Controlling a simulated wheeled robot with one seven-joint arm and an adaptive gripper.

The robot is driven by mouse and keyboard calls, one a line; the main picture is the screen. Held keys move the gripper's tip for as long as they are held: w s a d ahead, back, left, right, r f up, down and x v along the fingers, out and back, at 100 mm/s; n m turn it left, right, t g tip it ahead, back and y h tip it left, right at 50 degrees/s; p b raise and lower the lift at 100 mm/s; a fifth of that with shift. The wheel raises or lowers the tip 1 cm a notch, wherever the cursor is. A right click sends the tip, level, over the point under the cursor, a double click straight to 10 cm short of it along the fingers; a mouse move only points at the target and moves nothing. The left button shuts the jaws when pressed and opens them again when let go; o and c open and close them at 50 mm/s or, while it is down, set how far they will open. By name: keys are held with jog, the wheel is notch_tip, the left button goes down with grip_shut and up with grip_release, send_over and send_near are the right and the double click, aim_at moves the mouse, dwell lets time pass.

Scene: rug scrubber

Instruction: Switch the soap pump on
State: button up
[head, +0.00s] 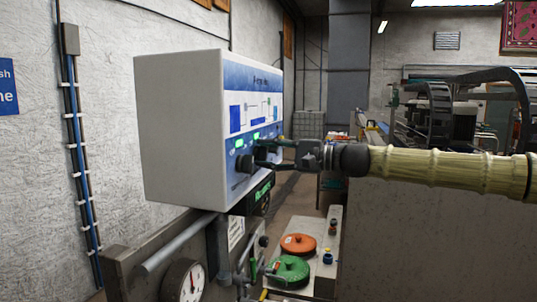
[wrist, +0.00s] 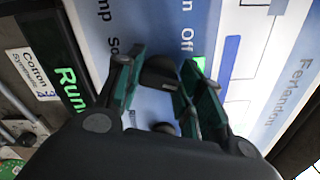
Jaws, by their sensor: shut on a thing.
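The soap pump knob is a dark round knob (wrist: 160,74) on a white and blue control panel. In the wrist view the word "Off" is printed beside it and a label starting "So" is partly hidden. My gripper (wrist: 166,82) has its green-padded fingers shut on this knob. In the head view my gripper (head: 256,157) comes in from the right against the front of the white control box (head: 180,130), with a dark knob (head: 243,165) at its fingertips. The way the knob points cannot be made out. The fingers hide part of the panel.
A second dark knob (wrist: 163,128) shows close beside the fingers in the wrist view. A green lit display (wrist: 70,85) sits below the panel. Under the box are orange (head: 298,244) and green (head: 289,270) lids, pipes and a gauge (head: 184,282).

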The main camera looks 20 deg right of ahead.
jog(key=shift+m, duration=0.9)
jog(key=o, duration=1)
jog(key=shift+w, duration=0.1)
jog(key=shift+d, duration=0.1)
jog(key=shift+v, duration=6)
